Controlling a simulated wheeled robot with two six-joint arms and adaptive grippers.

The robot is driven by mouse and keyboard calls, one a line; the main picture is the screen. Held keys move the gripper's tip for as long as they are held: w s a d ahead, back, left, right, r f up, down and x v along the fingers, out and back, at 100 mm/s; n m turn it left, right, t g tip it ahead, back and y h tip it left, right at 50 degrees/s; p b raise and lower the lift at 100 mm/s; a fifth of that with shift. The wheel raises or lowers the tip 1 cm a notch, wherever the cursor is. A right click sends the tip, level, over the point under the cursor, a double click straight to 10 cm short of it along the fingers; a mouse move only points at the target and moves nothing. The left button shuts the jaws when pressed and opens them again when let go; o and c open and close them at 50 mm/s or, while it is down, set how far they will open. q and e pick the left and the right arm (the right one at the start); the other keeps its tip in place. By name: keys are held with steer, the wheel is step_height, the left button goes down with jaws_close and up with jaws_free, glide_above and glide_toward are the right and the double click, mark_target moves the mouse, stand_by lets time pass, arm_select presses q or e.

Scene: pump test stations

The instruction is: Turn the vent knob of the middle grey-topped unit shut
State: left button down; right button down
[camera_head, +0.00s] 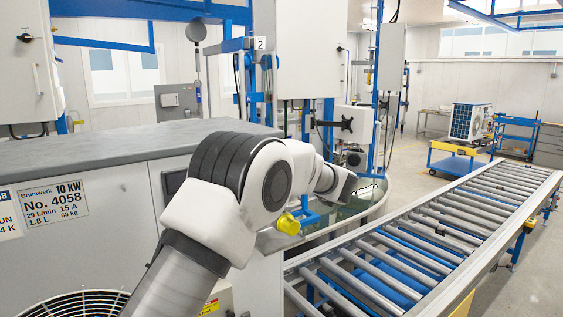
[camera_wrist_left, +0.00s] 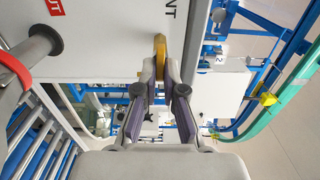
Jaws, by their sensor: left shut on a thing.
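The grey-topped unit (camera_head: 115,230) fills the left of the head view, with a grey top and a plate reading No. 4058. In the left wrist view, the yellow vent knob (camera_wrist_left: 160,44) stands out from its pale panel beside lettering ending in "NT". My left gripper (camera_wrist_left: 161,72) is shut on the knob, one finger on each side. In the head view my left arm crosses in front of the unit, and I cannot make out its fingers. A yellow part (camera_head: 289,224) shows below the arm; I cannot tell whether it is the same knob. My right gripper is not in view.
A grey port with a red ring (camera_wrist_left: 15,70) juts from the panel near the gripper. A roller conveyor (camera_head: 425,235) runs along the right. A yellow-topped cart (camera_head: 455,163) carries a boxed unit at the back. Open floor lies beyond the conveyor.

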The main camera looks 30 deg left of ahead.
arm_select(q)
steer(key=shift+a+r, duration=0.1)
steer(key=shift+r, duration=0.1)
steer(key=c, duration=1.3)
jaws_free()
steer(key=shift+a, duration=0.1)
steer(key=shift+a+f, duration=0.25)
steer(key=shift+a, duration=0.2)
steer(key=v, duration=1.2)
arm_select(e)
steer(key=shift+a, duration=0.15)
arm_select(q)
steer(key=shift+a, duration=0.1)
steer(key=shift+s+f, duration=0.1)
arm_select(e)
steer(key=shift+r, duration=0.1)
